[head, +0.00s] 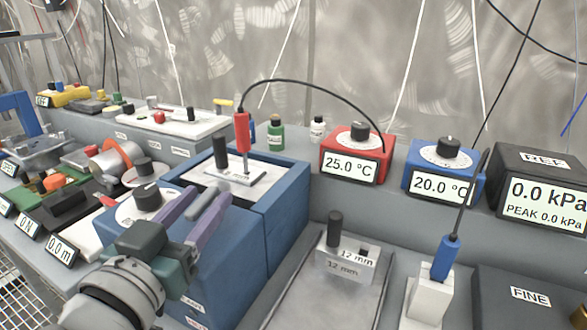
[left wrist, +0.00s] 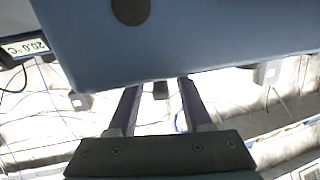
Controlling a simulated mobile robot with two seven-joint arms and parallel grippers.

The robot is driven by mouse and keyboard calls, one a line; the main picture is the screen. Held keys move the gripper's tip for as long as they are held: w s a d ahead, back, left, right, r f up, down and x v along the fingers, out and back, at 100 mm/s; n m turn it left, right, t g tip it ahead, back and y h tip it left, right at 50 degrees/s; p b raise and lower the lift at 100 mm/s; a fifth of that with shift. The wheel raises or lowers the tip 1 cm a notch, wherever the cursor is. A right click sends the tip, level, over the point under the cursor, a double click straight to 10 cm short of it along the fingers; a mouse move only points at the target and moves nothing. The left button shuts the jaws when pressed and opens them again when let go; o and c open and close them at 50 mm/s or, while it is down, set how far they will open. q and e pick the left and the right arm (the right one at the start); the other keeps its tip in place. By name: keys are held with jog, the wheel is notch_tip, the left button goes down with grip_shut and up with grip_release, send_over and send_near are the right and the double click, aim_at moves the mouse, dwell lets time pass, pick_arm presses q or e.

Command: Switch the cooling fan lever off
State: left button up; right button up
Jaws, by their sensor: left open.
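My left gripper (head: 210,194) is open at the front of the large blue box (head: 247,237), its two purple fingers spread. A short grey bar (head: 204,208), which looks like the lever, lies between the fingers with a gap on each side. In the left wrist view the fingers (left wrist: 161,84) reach toward the blue box (left wrist: 200,45), and a small dark piece (left wrist: 160,91) shows between their tips. The lever's base and any fan label are hidden or too small to read. My right gripper is not in view.
A black dial (head: 148,197) stands left of the fingers. A black post (head: 221,151) and a red probe (head: 242,133) with a cable stand on the box's top. Red (head: 357,141) and blue (head: 443,161) temperature units sit behind. A 12 mm block (head: 345,262) is at right.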

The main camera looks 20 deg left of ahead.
pick_arm(q)
jog(key=shift+w+a, duration=0.25)
jog(key=shift+w, duration=1.05)
grip_shut()
